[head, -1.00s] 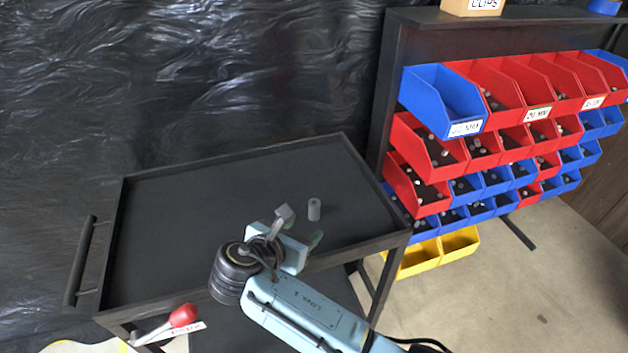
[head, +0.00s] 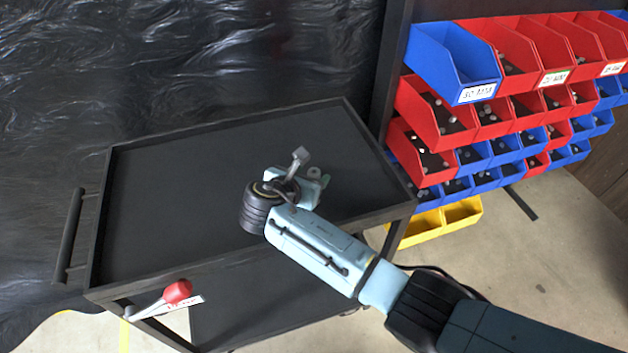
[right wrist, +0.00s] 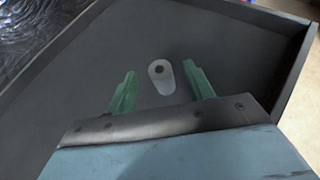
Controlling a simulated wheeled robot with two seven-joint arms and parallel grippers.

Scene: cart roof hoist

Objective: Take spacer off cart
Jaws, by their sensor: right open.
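The spacer (right wrist: 161,78) is a small whitish cylinder with a dark hole in its top, standing upright on the cart's black top. In the right wrist view it lies between and a little beyond the two green fingertips of my right gripper (right wrist: 158,85), which is open and does not touch it. In the head view the spacer (head: 314,172) is mostly hidden behind my right gripper (head: 310,185), which is over the cart's right part. The cart (head: 170,200) has a low raised rim. My left gripper is not in view.
A rack of red and blue bins (head: 455,65) with small parts stands right of the cart, with yellow bins (head: 440,222) low down. The cart has a handle (head: 70,235) at left and a red-headed tool (head: 176,292) at its front. The cart top's left is clear.

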